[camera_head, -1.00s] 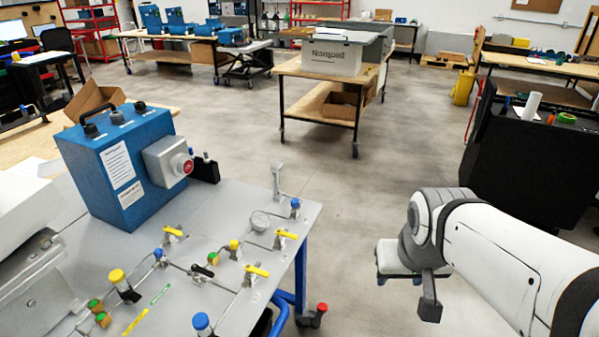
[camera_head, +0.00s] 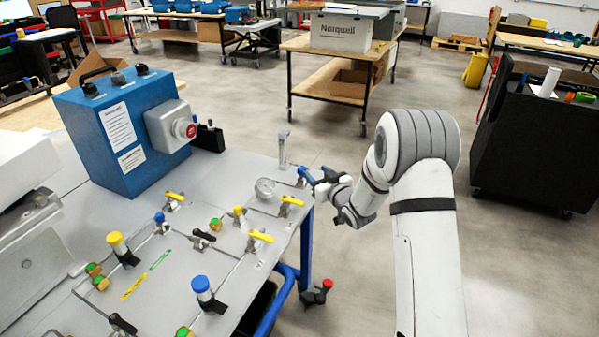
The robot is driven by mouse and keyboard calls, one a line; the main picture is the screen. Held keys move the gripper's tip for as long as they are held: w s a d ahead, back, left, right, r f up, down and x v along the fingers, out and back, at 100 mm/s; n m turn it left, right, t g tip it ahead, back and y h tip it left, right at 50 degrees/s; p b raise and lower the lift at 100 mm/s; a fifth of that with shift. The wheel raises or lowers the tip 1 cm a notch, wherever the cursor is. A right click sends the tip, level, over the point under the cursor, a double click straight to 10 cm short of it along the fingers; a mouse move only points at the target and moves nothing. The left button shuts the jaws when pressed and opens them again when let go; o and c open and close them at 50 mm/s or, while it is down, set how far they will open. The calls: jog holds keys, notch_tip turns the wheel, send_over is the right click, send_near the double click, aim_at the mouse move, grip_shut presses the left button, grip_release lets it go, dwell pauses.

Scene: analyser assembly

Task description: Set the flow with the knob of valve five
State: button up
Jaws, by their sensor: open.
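The valve panel (camera_head: 225,180) is a grey tabletop board with thin pipes and small valves. A small blue knob (camera_head: 303,171) stands near its right edge. Another small blue knob (camera_head: 160,217) and a small yellow knob (camera_head: 239,211) stand further left. No valve numbers are readable, so I cannot tell which is valve five. My gripper (camera_head: 320,185) is at the panel's right edge, right beside the blue knob there. It is open and small in view, partly hidden by my wrist. I cannot tell whether the fingers are around the knob or touching it.
A blue box (camera_head: 125,130) with a red button is behind.

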aim_at(299, 168)
jog(key=shift+a+f+n+y, duration=0.3)
jog(key=shift+a+f+y, duration=0.45)
jog(key=shift+f, duration=0.3)
jog(key=shift+w+a, duration=0.15)
jog(key=shift+a, duration=0.15)
jog(key=x, duration=0.7)
jog(key=shift+w+a+p, duration=0.1)
jog(key=shift+p, duration=0.3)
jog(key=shift+c, duration=0.6)
jog(key=c, duration=0.9)
